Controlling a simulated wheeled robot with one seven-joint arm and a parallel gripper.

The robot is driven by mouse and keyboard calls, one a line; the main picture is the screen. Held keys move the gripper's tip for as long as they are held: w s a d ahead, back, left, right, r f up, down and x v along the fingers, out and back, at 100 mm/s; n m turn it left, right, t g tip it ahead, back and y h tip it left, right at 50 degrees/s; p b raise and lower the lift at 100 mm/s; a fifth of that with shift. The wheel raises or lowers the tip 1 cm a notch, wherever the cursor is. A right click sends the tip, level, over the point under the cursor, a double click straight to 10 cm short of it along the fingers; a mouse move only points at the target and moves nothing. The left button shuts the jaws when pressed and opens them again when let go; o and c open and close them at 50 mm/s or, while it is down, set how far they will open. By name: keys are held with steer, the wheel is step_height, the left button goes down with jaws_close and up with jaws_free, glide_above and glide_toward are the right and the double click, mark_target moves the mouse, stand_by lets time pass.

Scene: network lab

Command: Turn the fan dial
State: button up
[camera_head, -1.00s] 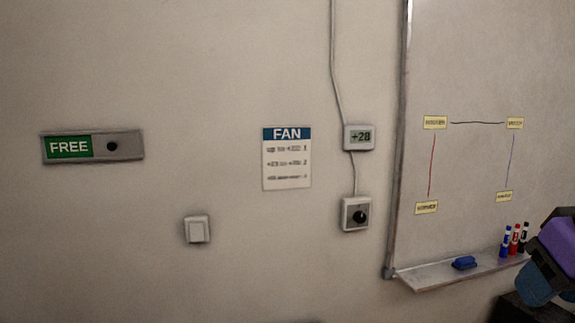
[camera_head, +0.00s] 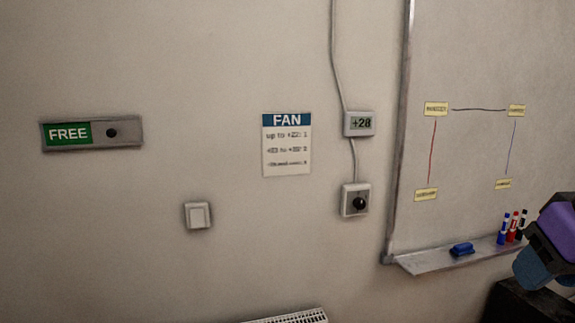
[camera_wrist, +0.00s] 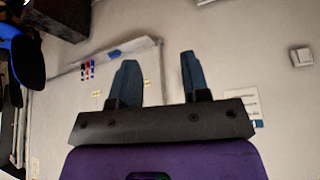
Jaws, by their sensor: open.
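The fan dial (camera_head: 360,204) is a round black knob on a white square box on the wall, below a small thermometer display (camera_head: 360,123). Which way the knob points is too small to tell. A FAN sign (camera_head: 287,145) with three blurred lines hangs to their left. In the wrist view my gripper (camera_wrist: 157,57) is open and empty, its two blue fingers apart and away from the wall. The dial cannot be made out there; the gripper covers part of that wall.
A whiteboard (camera_head: 470,60) hangs right of the dial, with a tray (camera_head: 430,262) holding a blue eraser (camera_head: 461,249) and several markers (camera_head: 513,228). A light switch (camera_head: 198,215) and FREE plate (camera_head: 68,133) are left. A radiator top (camera_head: 295,317) shows low down.

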stand_by(0.3)
steer(key=o, duration=0.3)
steer(key=shift+o, duration=0.9)
steer(key=shift+w, duration=0.45)
steer(key=w+n+t, duration=0.3)
steer(key=w+n, duration=0.2)
steer(key=w, duration=1)
steer(key=n+t+y, duration=0.2)
steer(key=n+t, duration=0.4)
steer(key=n, duration=0.5)
glide_toward(361, 205)
steer(key=s+d+r, duration=0.3)
steer(key=s+r, duration=0.2)
steer(key=s, duration=0.3)
steer(key=w+a+f+n+t+y, duration=0.1)
steer(key=w+f+n+t+y, duration=0.2)
steer(key=w+f+n, duration=0.4)
steer(key=w+a, duration=0.1)
steer(key=w, duration=0.2)
steer(key=w+a+m, duration=0.1)
steer(key=w, duration=0.2)
steer(key=w+a+f+m, duration=0.1)
steer(key=w, duration=0.2)
steer(key=shift+w+f, duration=0.1)
steer(key=shift+w, duration=0.3)
